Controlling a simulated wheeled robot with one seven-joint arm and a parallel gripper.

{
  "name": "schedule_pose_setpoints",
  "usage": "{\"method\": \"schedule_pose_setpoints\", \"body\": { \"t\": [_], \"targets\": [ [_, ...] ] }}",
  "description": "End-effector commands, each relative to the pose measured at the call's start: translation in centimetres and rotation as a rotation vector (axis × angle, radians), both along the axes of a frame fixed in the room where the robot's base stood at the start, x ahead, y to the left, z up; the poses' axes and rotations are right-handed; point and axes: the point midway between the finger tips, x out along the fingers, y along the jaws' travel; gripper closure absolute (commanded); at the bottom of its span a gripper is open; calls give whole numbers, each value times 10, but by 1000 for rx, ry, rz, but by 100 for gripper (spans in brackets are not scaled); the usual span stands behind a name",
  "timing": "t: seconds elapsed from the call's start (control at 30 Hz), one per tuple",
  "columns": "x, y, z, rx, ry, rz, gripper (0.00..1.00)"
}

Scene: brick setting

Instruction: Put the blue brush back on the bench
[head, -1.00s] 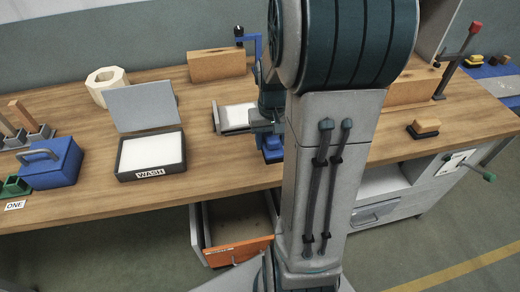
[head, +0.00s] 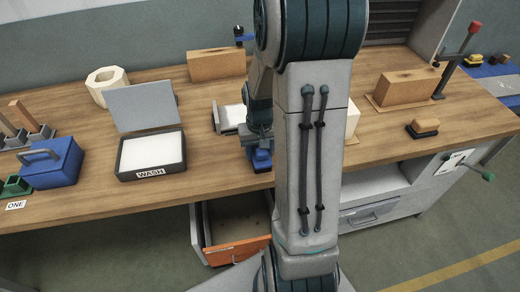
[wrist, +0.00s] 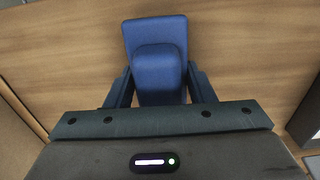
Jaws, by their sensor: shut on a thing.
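The blue brush (head: 261,161) is near the front edge of the wooden bench (head: 220,172), right of the box marked WASH. In the wrist view the blue brush (wrist: 155,40) fills the space between the two dark fingers, with bench wood behind it. My gripper (wrist: 158,88) is shut on it. In the head view my gripper (head: 258,143) points down over the brush, partly hidden by my arm. I cannot tell whether the brush touches the bench top.
The WASH box (head: 151,152) stands open with its grey lid raised. A blue toolbox (head: 50,163) is at the left. A small white tray (head: 232,117) is behind the brush. An open drawer (head: 240,250) with an orange front juts out below. A brush-like block (head: 423,127) lies at right.

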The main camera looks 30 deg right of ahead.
Motion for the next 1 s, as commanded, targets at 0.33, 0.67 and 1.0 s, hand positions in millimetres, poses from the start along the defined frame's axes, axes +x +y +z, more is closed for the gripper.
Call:
{"method": "schedule_pose_setpoints", "body": {
  "t": [0.33, 0.67, 1.0],
  "targets": [
    [0, 0, -1, 0, 0, 0, 29],
    [1, 0, 32, -3, -5, 1, 29],
    [1, 0, 102, -1, -4, 0, 29]
  ]
}}
